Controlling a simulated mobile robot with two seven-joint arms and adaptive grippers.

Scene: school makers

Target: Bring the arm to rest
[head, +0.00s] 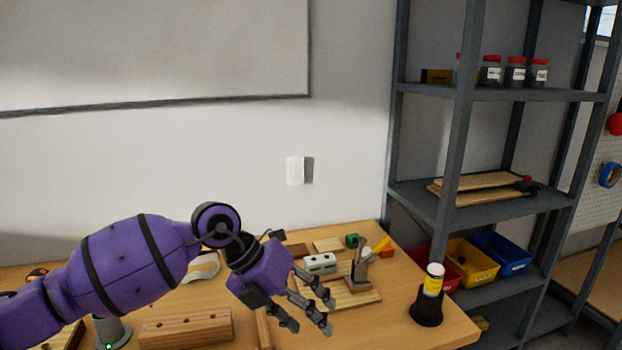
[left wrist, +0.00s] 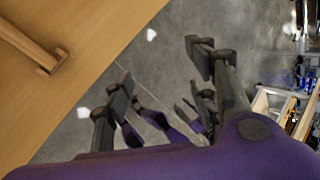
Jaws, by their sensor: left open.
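My left arm (head: 130,255) is purple and comes in from the left over the workbench. Its gripper (head: 312,312) has dark grey fingers spread apart, with nothing seen between them. It hangs over the bench, in front of a wooden board (head: 365,298). In the left wrist view the open fingers (left wrist: 160,75) are apart over grey floor beside the wooden bench edge.
On the workbench (head: 395,328) stand a long drilled wooden block (head: 186,329), a white block (head: 320,263) and a yellow-labelled bottle (head: 433,280) in a black holder. A grey shelf rack (head: 420,203) with coloured bins rises at the right. The air above the bench's right part is clear.

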